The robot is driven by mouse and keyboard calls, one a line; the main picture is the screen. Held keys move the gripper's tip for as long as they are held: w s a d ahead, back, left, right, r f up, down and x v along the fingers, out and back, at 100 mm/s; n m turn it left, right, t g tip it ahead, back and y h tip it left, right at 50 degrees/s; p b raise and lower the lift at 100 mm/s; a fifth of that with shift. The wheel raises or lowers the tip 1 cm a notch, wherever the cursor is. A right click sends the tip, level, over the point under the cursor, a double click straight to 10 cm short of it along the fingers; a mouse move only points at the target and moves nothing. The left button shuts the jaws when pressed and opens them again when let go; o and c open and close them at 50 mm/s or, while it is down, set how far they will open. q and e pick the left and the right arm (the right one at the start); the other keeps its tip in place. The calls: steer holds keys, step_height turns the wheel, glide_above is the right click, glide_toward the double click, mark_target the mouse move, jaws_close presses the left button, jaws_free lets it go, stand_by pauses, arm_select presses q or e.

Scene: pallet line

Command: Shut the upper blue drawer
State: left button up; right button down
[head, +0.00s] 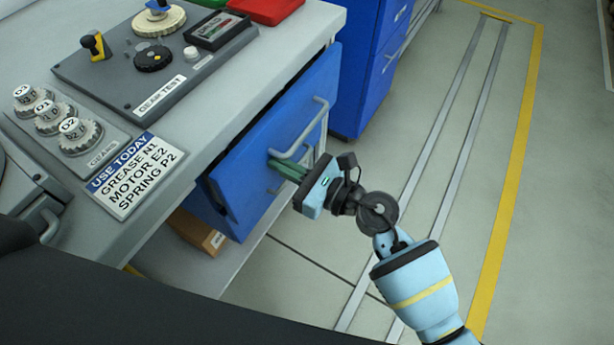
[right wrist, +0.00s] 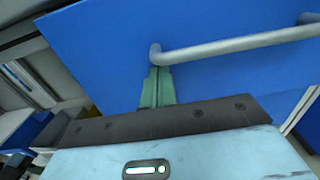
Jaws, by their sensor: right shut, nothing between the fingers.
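The upper blue drawer (head: 262,132) is under the edge of the grey workbench. Its front stands a little out from the bench, with a dark gap at its near end; I cannot tell exactly how far it is open. Its grey bar handle (head: 318,118) runs along the front. My right gripper (head: 278,166) is shut and empty, with its green fingertips at the drawer front beside the handle's near end. In the right wrist view the shut fingertips (right wrist: 158,74) point at the blue front (right wrist: 100,45), just below the left end of the handle (right wrist: 235,40). Contact is unclear. My left gripper is not in view.
The workbench (head: 200,125) carries a gear test plate (head: 120,75), several dials and a "USE TODAY" sign (head: 128,178). A cardboard box (head: 200,232) sits on a low shelf. Another blue cabinet (head: 368,70) stands beyond. The floor to the right is clear.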

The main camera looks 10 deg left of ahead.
mark_target(266, 157)
steer(key=x, duration=0.3)
steer(key=shift+w+a+b, duration=0.1)
steer(key=shift+a+b, duration=0.2)
steer(key=shift+b, duration=0.1)
steer(key=shift+a, duration=0.15)
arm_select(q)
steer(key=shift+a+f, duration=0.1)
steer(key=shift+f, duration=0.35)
arm_select(e)
steer(key=shift+r, duration=0.1)
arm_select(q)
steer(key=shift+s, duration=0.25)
arm_select(e)
steer(key=shift+a+r, duration=0.1)
steer(key=shift+r, duration=0.05)
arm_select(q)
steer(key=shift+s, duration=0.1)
arm_select(e)
steer(key=shift+w, duration=0.1)
